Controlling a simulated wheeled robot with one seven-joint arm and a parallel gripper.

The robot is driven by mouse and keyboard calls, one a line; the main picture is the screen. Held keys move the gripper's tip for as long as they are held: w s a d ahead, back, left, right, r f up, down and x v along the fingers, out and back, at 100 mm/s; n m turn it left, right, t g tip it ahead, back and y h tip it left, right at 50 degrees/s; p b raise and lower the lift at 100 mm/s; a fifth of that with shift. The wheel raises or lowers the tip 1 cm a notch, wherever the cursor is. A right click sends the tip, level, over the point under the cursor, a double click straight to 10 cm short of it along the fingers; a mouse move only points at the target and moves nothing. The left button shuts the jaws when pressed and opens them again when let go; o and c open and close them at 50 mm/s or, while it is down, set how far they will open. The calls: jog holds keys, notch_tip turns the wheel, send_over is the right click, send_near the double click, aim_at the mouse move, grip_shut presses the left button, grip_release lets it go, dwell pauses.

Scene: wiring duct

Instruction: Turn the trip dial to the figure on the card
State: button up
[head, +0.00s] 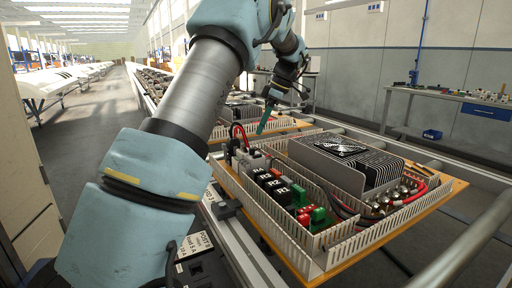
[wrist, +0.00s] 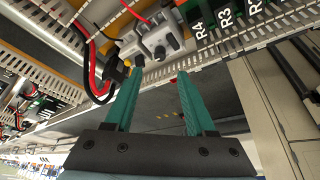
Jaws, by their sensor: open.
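My gripper (wrist: 160,78) has two teal fingers, spread apart with nothing between them. In the wrist view its tips sit just below a pair of light grey devices (wrist: 158,42) with knob-like fronts; I cannot tell which bears the trip dial, nor read a setting. In the head view my gripper (head: 266,119) hangs above the board's far left end, near the grey devices (head: 250,159) and a red wire loop. A printed card (head: 200,243) stands at the lower left in the head view, partly beside my arm; its text is small, seemingly "POST 8" and a load line in A.
The board (head: 430,209) carries slotted white duct walls (head: 318,258), black relays (head: 272,186), green terminals (head: 319,217) and a large finned unit with a fan (head: 342,147). In the wrist view, red and black wires (wrist: 88,72) loop left of the fingers. Rails (head: 476,239) run alongside.

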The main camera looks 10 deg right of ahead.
aim_at(252, 148)
jog(key=x, duration=0.7)
jog(key=shift+w+a+f, duration=0.1)
jog(key=shift+a+f, duration=0.1)
jog(key=shift+f, duration=0.15)
grip_shut()
